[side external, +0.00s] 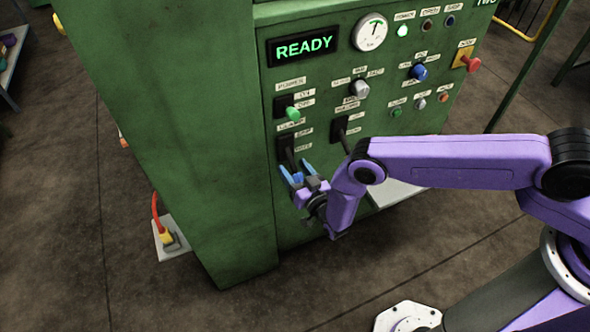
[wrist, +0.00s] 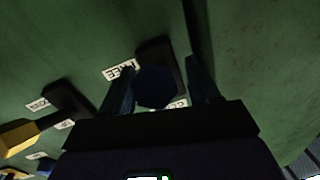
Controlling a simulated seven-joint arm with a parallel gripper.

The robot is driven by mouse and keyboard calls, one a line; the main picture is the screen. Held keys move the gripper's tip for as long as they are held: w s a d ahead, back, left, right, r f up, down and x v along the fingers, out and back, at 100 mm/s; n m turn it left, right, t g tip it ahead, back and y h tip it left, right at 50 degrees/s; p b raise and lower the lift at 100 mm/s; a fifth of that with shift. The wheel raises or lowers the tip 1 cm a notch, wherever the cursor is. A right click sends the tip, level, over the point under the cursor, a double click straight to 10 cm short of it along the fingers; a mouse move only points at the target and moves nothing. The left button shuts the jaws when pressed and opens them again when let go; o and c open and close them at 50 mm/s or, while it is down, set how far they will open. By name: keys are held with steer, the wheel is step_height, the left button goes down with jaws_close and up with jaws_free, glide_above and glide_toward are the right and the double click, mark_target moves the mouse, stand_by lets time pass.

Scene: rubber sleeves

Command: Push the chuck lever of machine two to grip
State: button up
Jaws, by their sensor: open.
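Machine two is the green cabinet (side external: 235,150) with a lit READY display (side external: 302,46). Its chuck lever (side external: 289,157) sits in a dark plate low on the panel's left side, beside two small labels, and slants downward. In the wrist view the lever's dark blue knob (wrist: 154,87) lies between my fingers, near a FREE label (wrist: 120,70); a second label is partly hidden. My gripper (side external: 297,174) is open at the lever's lower end, one blue finger on each side. I cannot tell whether either finger touches the knob.
A green-knobbed lever (side external: 292,113) is just above, and another dark lever plate (side external: 346,129) is to the right. A yellow knob (wrist: 18,138) shows at the wrist view's left. Buttons and knobs fill the upper right panel. A red emergency-type button (side external: 472,64) sits at the right.

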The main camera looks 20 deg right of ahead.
mark_target(291, 162)
steer(key=shift+w, duration=0.1)
jaws_close()
stand_by(0.3)
steer(key=shift+s+r+g, duration=0.25)
steer(key=shift+r+g, duration=0.4)
steer(key=shift+g, duration=0.45)
steer(key=r+g, duration=0.2)
steer(key=g, duration=0.1)
steer(key=shift+s+h, duration=0.15)
steer(key=shift+h, duration=0.15)
steer(key=r+g, duration=0.1)
steer(key=g, duration=0.2)
steer(key=shift+r+m+g, duration=0.3)
steer(key=shift+r+m, duration=0.1)
steer(key=shift+w+r+g, duration=0.2)
steer(key=shift+r+g, duration=0.15)
steer(key=shift+g, duration=0.45)
steer(key=shift+w+r+g, duration=0.15)
steer(key=shift+r+g, duration=0.15)
steer(key=shift+g, duration=0.5)
